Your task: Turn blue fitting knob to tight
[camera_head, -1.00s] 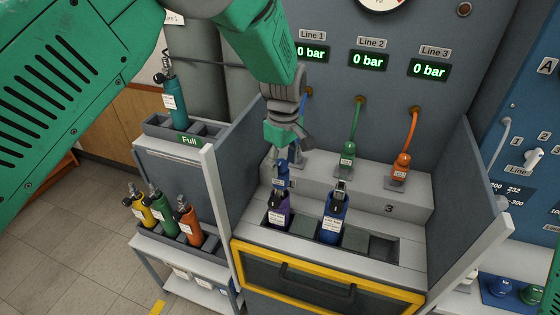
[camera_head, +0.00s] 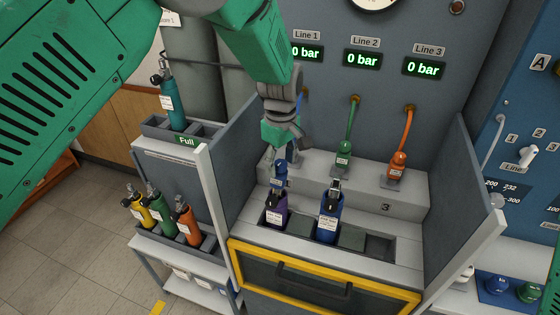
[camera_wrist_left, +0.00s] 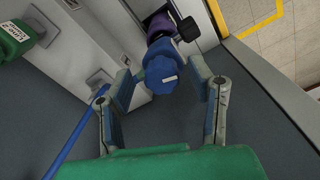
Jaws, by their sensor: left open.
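The blue fitting with its knob (camera_wrist_left: 160,76) sits on top of the purple bottle (camera_head: 275,211) in the left slot of the bench. It also shows in the head view (camera_head: 279,176), partly hidden by my gripper. My left gripper (camera_head: 281,155) is above the fitting. In the left wrist view its open fingers (camera_wrist_left: 165,76) stand on either side of the blue knob, with a visible gap on each side. A blue hose (camera_wrist_left: 66,144) runs at the lower left of that view. My right gripper is not in view.
A blue bottle (camera_head: 328,221) stands in the slot to the right. Green (camera_head: 343,156) and orange (camera_head: 396,167) fittings rest on the step behind. A side panel (camera_head: 237,160) rises at the left, beside a rack of bottles. Line displays read 0 bar.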

